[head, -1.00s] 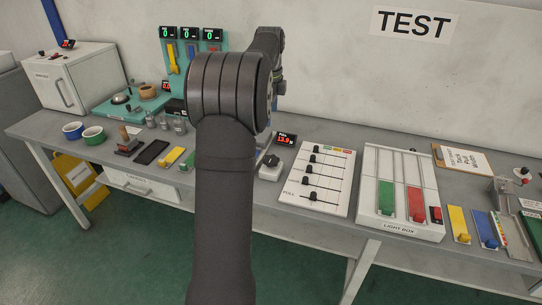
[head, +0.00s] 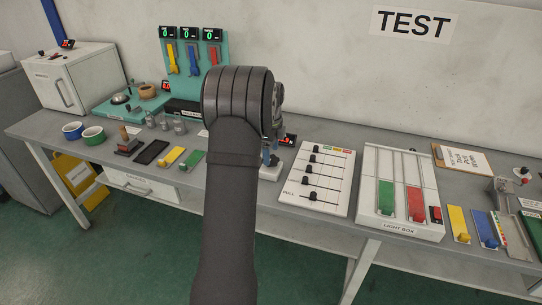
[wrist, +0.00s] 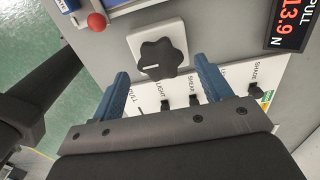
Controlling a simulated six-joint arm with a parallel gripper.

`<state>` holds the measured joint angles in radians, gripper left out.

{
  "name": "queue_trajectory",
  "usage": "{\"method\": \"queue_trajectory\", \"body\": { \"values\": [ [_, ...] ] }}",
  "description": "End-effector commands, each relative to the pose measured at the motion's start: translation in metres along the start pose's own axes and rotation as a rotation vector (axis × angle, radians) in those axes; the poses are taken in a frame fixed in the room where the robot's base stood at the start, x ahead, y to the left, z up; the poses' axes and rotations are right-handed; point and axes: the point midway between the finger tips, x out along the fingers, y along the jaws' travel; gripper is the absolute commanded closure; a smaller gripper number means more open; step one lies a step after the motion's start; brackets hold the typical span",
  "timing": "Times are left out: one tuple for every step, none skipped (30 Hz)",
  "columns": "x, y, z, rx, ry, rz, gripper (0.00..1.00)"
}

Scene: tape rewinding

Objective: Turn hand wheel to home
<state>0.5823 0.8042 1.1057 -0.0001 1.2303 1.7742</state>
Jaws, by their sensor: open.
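The hand wheel, a black lobed knob (wrist: 158,57) with a short white mark toward its lower left, sits on a white block (wrist: 176,32) in the wrist view. My gripper (wrist: 161,68) is open, with one blue finger at each side of the knob's near edge in the picture. Nothing is held between the fingers. Whether the fingers touch the knob cannot be told. In the head view my arm hides the knob, and only a little blue of my gripper shows beside the arm.
A display (wrist: 290,24) reading PULL 13.9 N stands beside the block. The white slider panel (head: 343,178) lies just right of my arm, with the light box (head: 400,220) farther right. A red ball (wrist: 97,21) shows at the wrist view's upper left.

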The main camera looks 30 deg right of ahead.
Motion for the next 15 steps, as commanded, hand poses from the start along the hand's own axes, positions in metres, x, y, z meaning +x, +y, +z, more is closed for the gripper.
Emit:
{"method": "queue_trajectory", "body": {
  "values": [
    [0.008,0.0,0.0,0.0,0.0,0.001,0.29],
    [0.011,0.0,0.0,0.0,0.0,0.002,0.29],
    [0.015,0.0,0.0,0.0,0.0,0.002,0.29],
    [0.017,0.0,0.0,0.0,0.0,0.002,0.29],
    [0.019,0.0,0.0,0.0,0.0,0.001,0.29],
    [0.021,0.0,0.0,0.0,0.0,0.0,0.29],
    [0.022,0.0,0.0,0.0,0.0,-0.001,0.29],
    [0.022,0.0,0.0,0.0,0.0,-0.001,0.29],
    [0.023,0.0,0.0,0.0,0.0,-0.001,0.29],
    [0.023,0.0,0.0,0.0,0.0,-0.001,0.29],
    [0.023,0.0,0.0,0.0,0.0,-0.001,0.29],
    [0.023,0.0,0.0,0.0,0.0,-0.001,0.29],
    [0.023,0.0,0.0,0.0,0.0,-0.001,0.29],
    [0.023,0.0,0.0,0.0,0.0,-0.001,0.29],
    [0.023,0.0,0.0,0.0,0.0,-0.001,0.29]
  ]
}}
